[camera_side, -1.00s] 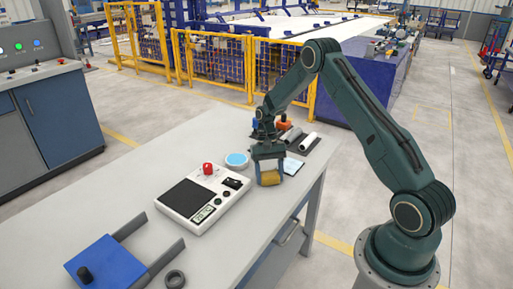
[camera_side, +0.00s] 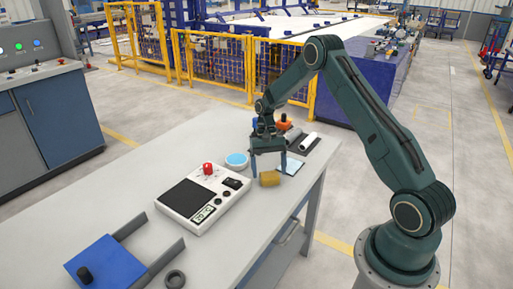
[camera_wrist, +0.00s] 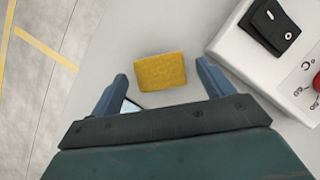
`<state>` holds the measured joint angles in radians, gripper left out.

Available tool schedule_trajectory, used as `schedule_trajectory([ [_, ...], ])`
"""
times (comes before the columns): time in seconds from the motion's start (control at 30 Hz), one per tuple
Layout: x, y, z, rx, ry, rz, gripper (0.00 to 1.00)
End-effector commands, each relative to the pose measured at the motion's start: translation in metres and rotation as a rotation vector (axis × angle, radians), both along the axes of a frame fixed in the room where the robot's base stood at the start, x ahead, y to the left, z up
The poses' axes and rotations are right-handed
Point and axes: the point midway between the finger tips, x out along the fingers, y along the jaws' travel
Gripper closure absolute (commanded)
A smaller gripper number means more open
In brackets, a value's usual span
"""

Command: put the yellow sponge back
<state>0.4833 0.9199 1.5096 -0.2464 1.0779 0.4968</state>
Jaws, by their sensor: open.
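The yellow sponge (camera_side: 270,179) lies on the grey table near its right edge, to the right of the white device. It also shows in the wrist view (camera_wrist: 160,71), just beyond the fingertips and between their lines. My gripper (camera_side: 269,170) is open and empty, above and slightly behind the sponge. In the wrist view its two blue fingers (camera_wrist: 162,78) are spread wide, with clear table between them and the sponge. A light blue flat pad (camera_side: 292,166) lies right of the sponge, partly hidden by a finger.
The white device (camera_side: 205,195) with a dark plate and red knob stands left of the sponge. A round blue-topped dish (camera_side: 236,160) is behind it. A blue block fixture (camera_side: 103,264) and a dark ring (camera_side: 175,279) are at the front.

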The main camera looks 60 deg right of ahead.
Motion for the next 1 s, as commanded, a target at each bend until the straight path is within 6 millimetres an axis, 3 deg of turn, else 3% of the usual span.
schedule_trajectory([
  [0.5,0.022,-0.022,0.074,0.000,-0.002,-0.002,0.20],
  [0.7,0.026,-0.026,0.087,0.000,-0.001,-0.001,0.20],
  [1.0,0.026,-0.027,0.091,-0.001,0.001,-0.001,0.20],
])
